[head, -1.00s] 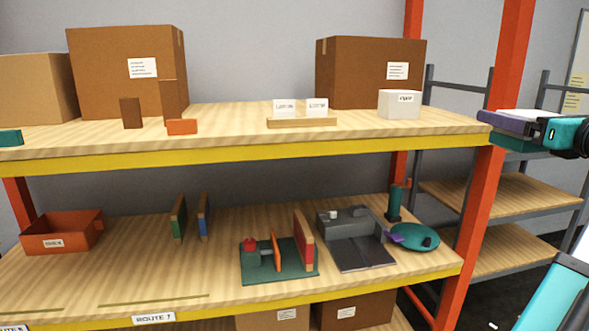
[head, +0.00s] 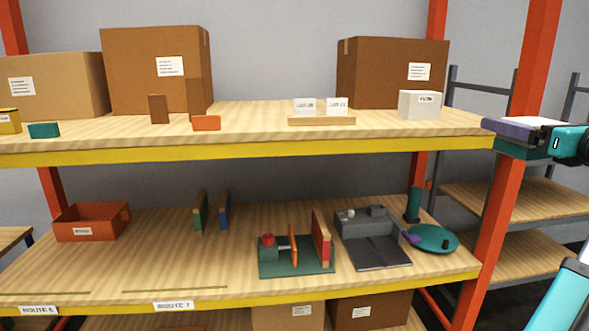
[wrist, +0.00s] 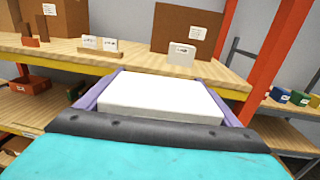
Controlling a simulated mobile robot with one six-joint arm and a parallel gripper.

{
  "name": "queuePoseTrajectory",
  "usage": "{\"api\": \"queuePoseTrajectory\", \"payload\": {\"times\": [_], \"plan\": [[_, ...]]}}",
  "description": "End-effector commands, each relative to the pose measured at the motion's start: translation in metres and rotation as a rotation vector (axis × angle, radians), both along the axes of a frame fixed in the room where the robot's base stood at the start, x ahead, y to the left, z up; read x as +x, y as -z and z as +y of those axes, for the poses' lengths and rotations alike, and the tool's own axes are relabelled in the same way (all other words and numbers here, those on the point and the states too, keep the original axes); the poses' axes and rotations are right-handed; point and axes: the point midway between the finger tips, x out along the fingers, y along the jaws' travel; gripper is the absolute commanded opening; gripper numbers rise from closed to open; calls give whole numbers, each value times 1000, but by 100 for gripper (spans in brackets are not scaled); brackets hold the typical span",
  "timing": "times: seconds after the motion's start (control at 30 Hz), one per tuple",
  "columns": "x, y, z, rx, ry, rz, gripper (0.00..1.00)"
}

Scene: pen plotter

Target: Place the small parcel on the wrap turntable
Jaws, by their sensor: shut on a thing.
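The small parcel, a flat white box (wrist: 160,97), lies between the purple fingers of my gripper (wrist: 165,80) in the wrist view. The gripper is shut on it. In the head view my gripper (head: 512,130) is at the right, by the red upright at shelf-top height, and only a thin strip of the white box shows. The wrap turntable, seemingly the round teal disc (head: 432,240), is on the lower shelf at its right end, below and left of the gripper. A small dark knob sits on the disc, and a teal post (head: 413,204) stands behind it.
The red upright (head: 503,200) stands just right of the turntable. The yellow-edged upper shelf (head: 250,149) hangs over the lower one. A grey machine (head: 375,240) adjoins the disc on the left. A white carton (head: 418,105) stands on the upper shelf's right end.

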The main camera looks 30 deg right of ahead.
Motion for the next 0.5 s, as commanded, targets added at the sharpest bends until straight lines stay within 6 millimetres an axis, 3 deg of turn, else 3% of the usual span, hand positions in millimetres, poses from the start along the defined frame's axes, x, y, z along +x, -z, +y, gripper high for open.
{"api": "queuePoseTrajectory", "payload": {"times": [0.5], "plan": [[113, 78, 29, 5, -204, -1, 55]]}}
